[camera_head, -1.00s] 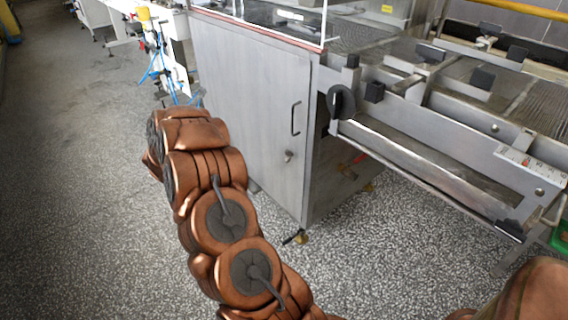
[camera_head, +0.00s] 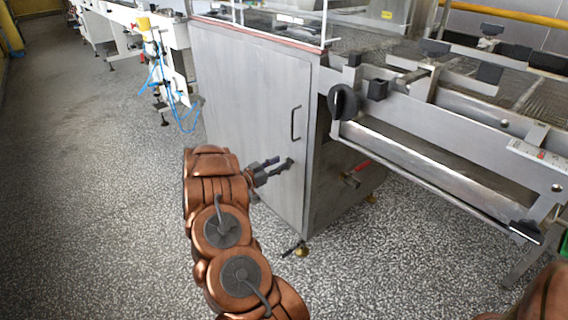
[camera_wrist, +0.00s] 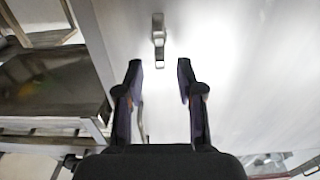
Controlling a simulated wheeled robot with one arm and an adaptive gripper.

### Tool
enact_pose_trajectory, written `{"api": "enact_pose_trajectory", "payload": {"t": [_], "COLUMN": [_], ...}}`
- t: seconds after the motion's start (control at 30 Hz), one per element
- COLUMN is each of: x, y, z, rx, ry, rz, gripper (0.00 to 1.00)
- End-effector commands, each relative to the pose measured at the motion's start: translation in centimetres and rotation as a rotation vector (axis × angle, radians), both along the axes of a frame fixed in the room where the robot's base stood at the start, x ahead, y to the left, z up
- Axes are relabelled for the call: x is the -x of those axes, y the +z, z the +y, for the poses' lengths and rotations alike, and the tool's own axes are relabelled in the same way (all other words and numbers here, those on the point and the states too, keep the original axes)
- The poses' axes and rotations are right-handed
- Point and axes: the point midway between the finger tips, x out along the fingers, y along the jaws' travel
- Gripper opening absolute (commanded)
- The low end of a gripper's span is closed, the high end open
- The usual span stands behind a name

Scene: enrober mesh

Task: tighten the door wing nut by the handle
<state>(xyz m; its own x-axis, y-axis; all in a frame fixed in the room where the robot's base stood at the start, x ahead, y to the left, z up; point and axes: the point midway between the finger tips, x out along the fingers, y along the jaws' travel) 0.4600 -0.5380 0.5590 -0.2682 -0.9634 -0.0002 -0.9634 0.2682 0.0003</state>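The wing nut (camera_wrist: 158,34) is a small grey metal piece on the pale steel door (camera_wrist: 245,70). In the wrist view it stands just beyond and between my fingertips, with no visible contact. My gripper (camera_wrist: 159,64) is open, one dark finger on each side, nothing held. In the head view my gripper (camera_head: 287,165) is in front of the cabinet door, below the door handle (camera_head: 296,122), and hides the wing nut. A thin bar between my fingers in the wrist view may be the handle.
The conveyor frame (camera_head: 430,175) juts out right of the door, with a black knob (camera_head: 343,101) near the corner. A red-handled valve (camera_head: 357,172) is low on the side. Open speckled floor (camera_head: 100,180) lies left.

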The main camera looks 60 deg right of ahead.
Motion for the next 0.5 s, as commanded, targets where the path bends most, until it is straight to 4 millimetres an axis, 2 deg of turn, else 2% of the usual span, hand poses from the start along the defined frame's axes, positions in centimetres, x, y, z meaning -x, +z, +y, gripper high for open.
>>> {"api": "enact_pose_trajectory", "payload": {"t": [0.2, 0.5], "x": [0.7, 0.8], "y": [-0.1, 0.0], "z": [-2.1, -2.7], "rx": [0.001, 0.000], "ry": [-0.003, -0.001], "rz": [0.000, 0.001], "gripper": [0.38, 0.38]}}
